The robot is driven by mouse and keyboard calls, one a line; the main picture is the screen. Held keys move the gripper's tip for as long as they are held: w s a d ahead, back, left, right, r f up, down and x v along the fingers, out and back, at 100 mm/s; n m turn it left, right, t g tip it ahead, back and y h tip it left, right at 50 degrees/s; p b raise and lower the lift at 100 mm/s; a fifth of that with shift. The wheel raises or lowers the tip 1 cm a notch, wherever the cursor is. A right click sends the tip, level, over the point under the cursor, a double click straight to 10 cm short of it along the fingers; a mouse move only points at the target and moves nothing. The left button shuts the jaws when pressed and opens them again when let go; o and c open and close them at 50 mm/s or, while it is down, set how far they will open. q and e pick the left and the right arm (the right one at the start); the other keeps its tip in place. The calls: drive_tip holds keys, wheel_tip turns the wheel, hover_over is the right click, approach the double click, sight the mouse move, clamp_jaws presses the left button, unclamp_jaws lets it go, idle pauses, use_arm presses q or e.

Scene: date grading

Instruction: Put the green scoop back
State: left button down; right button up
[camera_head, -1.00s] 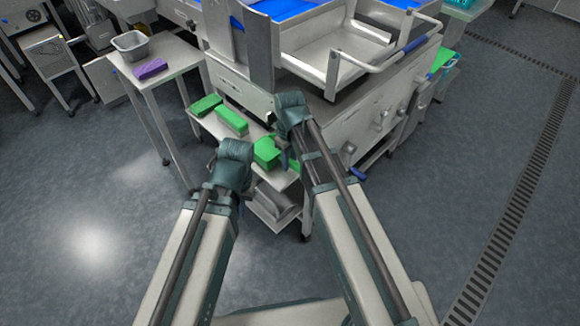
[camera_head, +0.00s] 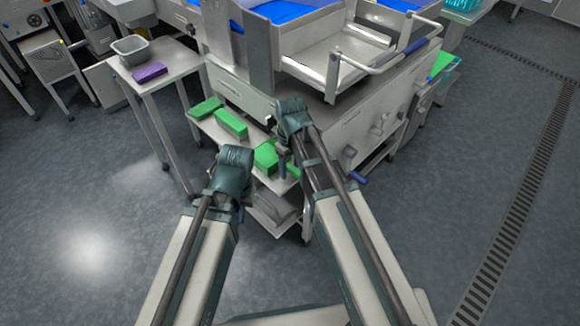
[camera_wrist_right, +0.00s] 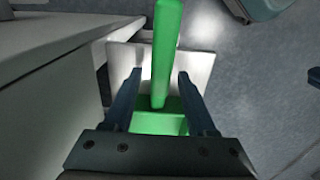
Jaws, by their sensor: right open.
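The green scoop (camera_wrist_right: 166,45) shows in the right wrist view, with its long handle running up the picture and its wider body (camera_wrist_right: 160,122) closer to the gripper. My right gripper (camera_wrist_right: 159,74) is open, with one finger on either side of the scoop and gaps on both sides. In the head view, green shows beside this gripper (camera_head: 283,165), at the near end of a low side shelf (camera_head: 203,124); the arm hides part of it.
Two green blocks (camera_head: 231,122) lie farther along the shelf. A large steel machine (camera_head: 345,120) stands right behind it. A small table (camera_head: 165,65) with a grey bin (camera_head: 130,48) and purple block (camera_head: 149,72) stands at left. The floor at left is clear.

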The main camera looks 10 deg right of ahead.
wheel_tip(320, 180, up, 12)
drive_tip(key=p, duration=1.2)
drive_tip(key=s+a+m+h, duration=0.1)
drive_tip(key=s+a+m, duration=0.2)
drive_tip(key=s, duration=1.1)
drive_tip(key=shift+s+a+r, duration=0.2)
drive_tip(key=shift+s+a, duration=0.1)
drive_tip(key=shift+a, duration=0.2)
